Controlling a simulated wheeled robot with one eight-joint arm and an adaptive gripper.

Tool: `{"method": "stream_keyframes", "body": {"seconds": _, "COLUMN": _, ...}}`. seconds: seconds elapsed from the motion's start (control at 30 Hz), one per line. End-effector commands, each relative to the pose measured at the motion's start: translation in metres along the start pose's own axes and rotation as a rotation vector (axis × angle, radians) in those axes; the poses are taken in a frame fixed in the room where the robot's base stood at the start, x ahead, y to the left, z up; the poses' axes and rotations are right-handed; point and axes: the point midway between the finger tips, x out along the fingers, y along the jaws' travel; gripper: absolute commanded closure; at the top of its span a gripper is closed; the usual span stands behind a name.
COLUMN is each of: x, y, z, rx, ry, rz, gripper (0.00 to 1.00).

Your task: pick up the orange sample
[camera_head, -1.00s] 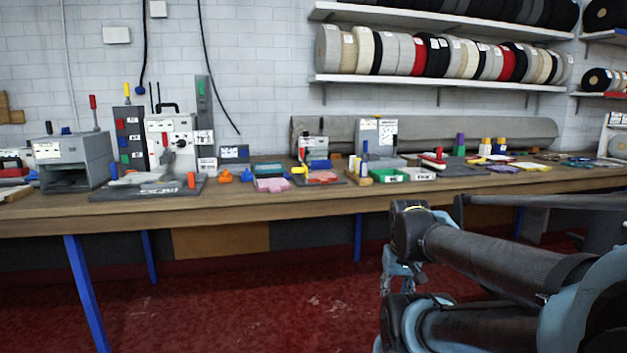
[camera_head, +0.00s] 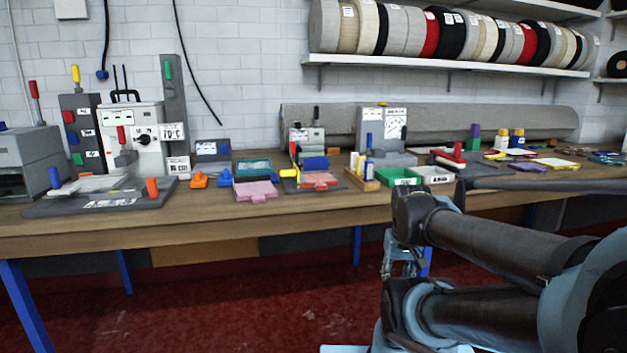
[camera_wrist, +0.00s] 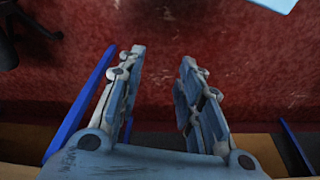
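Several orange things lie on the bench, and I cannot tell for sure which is the orange sample. A flat orange-red piece (camera_head: 319,180) lies at a small press in the middle of the bench. A small orange block (camera_head: 198,180) sits farther left, and an orange upright peg or handle (camera_head: 152,187) stands on the dark base plate of the left machine. My gripper (camera_wrist: 162,56) is open and empty, its two fingers apart above the red floor. In the head view my arm is at the lower right, in front of the bench and away from these things.
The wooden bench (camera_head: 230,227) runs across the view on blue legs. A pink pad (camera_head: 256,191), a green tray (camera_head: 399,177) and a white tray (camera_head: 433,175) stand on it. A grey rug roll (camera_head: 450,122) lies behind. The red floor (camera_head: 240,310) in front is clear.

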Motion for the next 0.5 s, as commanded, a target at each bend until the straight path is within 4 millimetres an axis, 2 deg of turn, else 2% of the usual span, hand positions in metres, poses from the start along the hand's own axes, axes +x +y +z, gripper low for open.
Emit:
{"method": "stream_keyframes", "body": {"seconds": 0.33, "x": 0.0, "y": 0.0, "z": 0.0, "rx": 0.0, "ry": 0.0, "rz": 0.0, "gripper": 0.67}}
{"method": "stream_keyframes", "body": {"seconds": 0.43, "x": -0.007, "y": 0.0, "z": 0.005, "rx": -0.001, "ry": 0.009, "rz": 0.0, "gripper": 0.44}}
{"method": "stream_keyframes", "body": {"seconds": 0.5, "x": -0.013, "y": -0.001, "z": 0.002, "rx": -0.005, "ry": 0.009, "rz": -0.001, "gripper": 0.42}}
